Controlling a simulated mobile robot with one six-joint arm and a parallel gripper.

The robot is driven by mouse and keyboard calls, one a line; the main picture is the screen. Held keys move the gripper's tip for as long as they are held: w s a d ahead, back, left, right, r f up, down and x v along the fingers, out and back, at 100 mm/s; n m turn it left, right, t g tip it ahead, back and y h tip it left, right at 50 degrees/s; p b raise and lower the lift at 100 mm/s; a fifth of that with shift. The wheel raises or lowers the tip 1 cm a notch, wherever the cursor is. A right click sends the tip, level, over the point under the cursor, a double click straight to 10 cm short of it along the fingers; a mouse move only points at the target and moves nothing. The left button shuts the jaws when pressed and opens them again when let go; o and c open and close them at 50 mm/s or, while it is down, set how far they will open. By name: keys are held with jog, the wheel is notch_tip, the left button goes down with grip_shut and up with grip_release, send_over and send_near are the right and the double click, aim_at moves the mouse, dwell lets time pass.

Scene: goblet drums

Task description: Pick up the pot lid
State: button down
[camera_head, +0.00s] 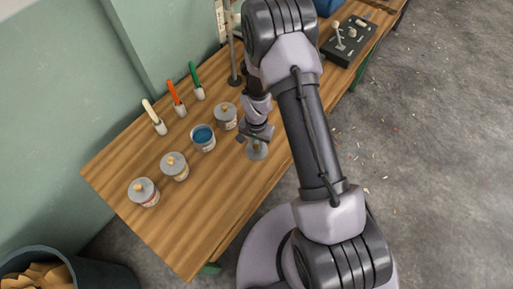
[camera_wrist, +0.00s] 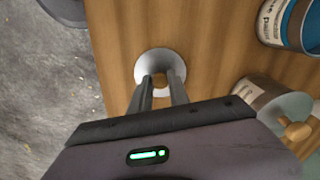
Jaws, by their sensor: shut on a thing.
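The loose pot lid (camera_head: 257,152) is a small grey disc with a wooden knob, near the table's front edge. My gripper (camera_head: 256,140) reaches down over it from above. In the wrist view the lid (camera_wrist: 160,62) shows as a pale round disc, and my gripper's fingers (camera_wrist: 161,88) are shut on its knob. I cannot tell whether the lid touches the table. An open pot of blue paint (camera_head: 203,138) stands to its left, also in the wrist view (camera_wrist: 290,25).
Lidded pots stand beside the open one: one behind (camera_head: 225,116), two towards the front left (camera_head: 174,166) (camera_head: 143,192). Brushes (camera_head: 176,98) stand along the wall. A black control box (camera_head: 350,42) is at the far end. The wooden table (camera_head: 200,225) is clear at the front.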

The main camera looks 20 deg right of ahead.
aim_at(256, 146)
notch_tip(256, 146, up, 4)
jog(key=shift+f+p, duration=0.1)
jog(key=shift+p, duration=0.9)
jog(key=s+d+r+p, duration=0.1)
jog(key=s+d+p, duration=0.1)
jog(key=s, duration=1.3)
jog(key=shift+s+d, duration=0.4)
jog(key=shift+r, duration=0.1)
notch_tip(256, 146, up, 9)
jog(key=p, duration=0.6)
